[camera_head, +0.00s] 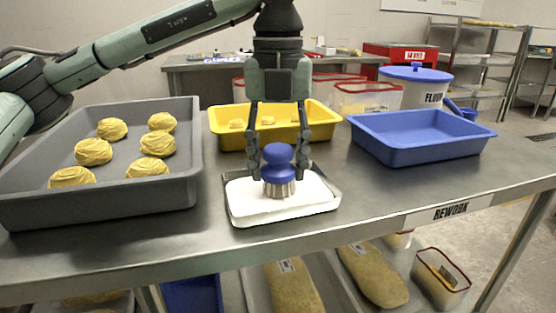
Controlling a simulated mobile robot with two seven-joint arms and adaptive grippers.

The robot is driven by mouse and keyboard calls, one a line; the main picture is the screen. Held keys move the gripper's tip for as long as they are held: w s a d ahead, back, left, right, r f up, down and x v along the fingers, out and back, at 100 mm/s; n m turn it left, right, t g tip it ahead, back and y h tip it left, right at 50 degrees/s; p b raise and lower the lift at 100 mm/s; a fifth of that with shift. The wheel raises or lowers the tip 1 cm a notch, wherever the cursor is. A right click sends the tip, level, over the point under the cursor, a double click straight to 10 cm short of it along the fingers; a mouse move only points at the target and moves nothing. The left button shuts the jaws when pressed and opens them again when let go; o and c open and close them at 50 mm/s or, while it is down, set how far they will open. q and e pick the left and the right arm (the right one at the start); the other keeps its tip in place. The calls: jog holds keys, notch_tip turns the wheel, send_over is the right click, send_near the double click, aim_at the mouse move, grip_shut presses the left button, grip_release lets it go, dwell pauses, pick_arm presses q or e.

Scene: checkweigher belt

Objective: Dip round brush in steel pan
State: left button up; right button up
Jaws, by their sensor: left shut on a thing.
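A round brush (278,163) with a blue knob handle and pale brown bristles stands upright at the middle of the steel pan. The steel pan (232,215) is shallow and holds a white layer (306,195). The bristles' lower end meets the white layer in the picture; whether they are pressed into it I cannot tell. My left gripper (278,168) points straight down over the pan, with its two fingers on either side of the blue handle, shut on the brush. My right gripper is not in view.
A grey tray (190,150) with several yellow dough pieces stands at the left. A yellow tray (222,138) is behind the pan. An empty blue tray (425,156) stands at the right.

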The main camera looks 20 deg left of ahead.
aim_at(278, 147)
pick_arm(q)
jog(key=shift+r+p, duration=2.4)
jog(key=shift+r, duration=1.1)
